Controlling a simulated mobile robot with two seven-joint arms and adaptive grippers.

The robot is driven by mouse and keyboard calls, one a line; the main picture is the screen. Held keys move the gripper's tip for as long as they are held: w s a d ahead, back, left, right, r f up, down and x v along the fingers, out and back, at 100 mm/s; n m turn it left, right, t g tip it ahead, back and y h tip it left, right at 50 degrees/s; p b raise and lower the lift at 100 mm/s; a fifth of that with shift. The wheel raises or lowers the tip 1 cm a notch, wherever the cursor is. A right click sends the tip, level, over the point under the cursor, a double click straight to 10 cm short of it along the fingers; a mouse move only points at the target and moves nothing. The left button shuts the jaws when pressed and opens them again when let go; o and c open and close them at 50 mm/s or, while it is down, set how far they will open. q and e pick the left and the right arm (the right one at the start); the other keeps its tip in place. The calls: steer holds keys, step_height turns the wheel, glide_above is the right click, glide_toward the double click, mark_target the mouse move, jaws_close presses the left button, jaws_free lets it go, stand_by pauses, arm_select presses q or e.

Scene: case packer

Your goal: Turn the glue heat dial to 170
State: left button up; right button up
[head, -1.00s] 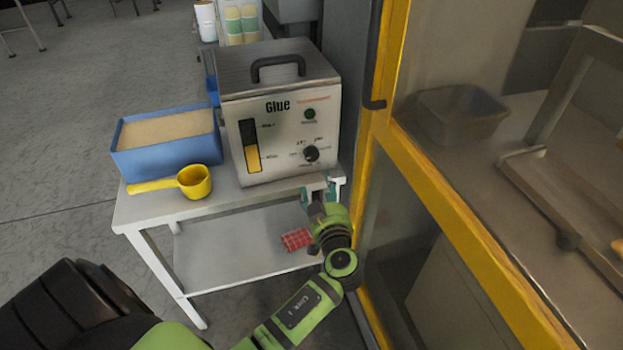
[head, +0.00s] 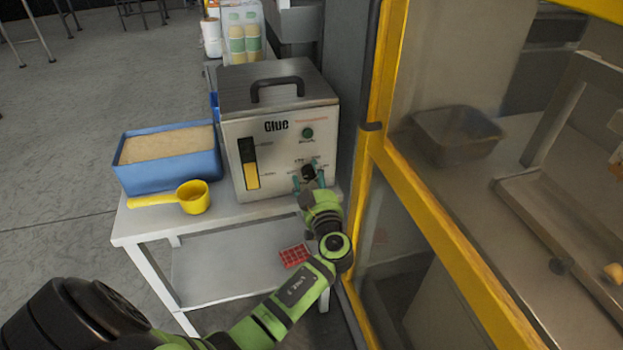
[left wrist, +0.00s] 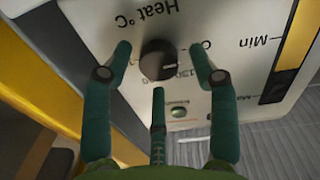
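The glue unit (head: 285,110) is a grey metal box with a black handle, standing on a white table. Its black heat dial (head: 308,172) is low on the right of the front panel. In the left wrist view the dial (left wrist: 158,60) has a pale pointer mark, and "Heat °C" is printed beside it upside down. My left gripper (head: 309,183) is at the panel. Its teal fingers (left wrist: 163,62) are spread on both sides of the dial, with gaps between them and it. Part of the scale is hidden. My right gripper is not in view.
A blue bin (head: 168,160) of tan granules and a yellow scoop (head: 193,198) are left of the unit. A red gridded item (head: 295,256) lies on the lower shelf. A yellow-framed machine (head: 375,150) stands close on the right.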

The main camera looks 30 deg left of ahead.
arm_select(q)
steer(key=c, duration=0.8)
